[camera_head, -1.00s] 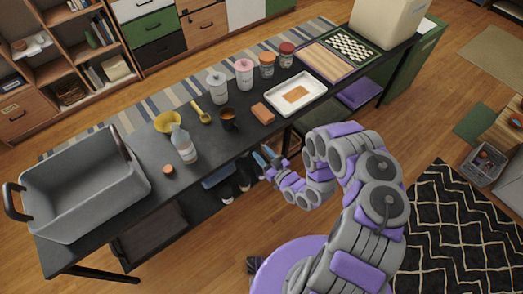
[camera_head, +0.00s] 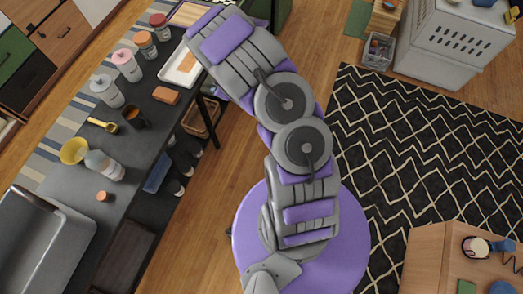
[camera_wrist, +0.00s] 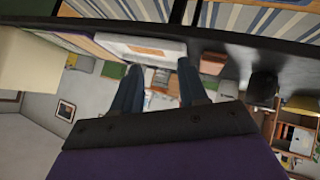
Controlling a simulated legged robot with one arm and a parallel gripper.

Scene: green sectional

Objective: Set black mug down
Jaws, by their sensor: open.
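The black mug (camera_head: 135,117) stands upright on the dark table, between the yellow scoop and the orange-brown block, with something brown showing inside. In the wrist view, which is upside down, a dark shape that looks like the mug (camera_wrist: 262,86) hangs from the table edge at right. My gripper (camera_wrist: 160,84) is open, with its two dark fingers apart and nothing between them. It points toward the white tray (camera_wrist: 140,48) and is clear of the mug. In the head view my arm rises to the top and my gripper cannot be seen.
On the dark table (camera_head: 75,185) are a grey bin (camera_head: 35,245), a yellow funnel (camera_head: 74,150), a clear bottle (camera_head: 103,165), the orange-brown block (camera_head: 166,95) and several lidded jars along the back. A white tray (camera_head: 182,68) lies farther along. Some bare tabletop shows near the front edge.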

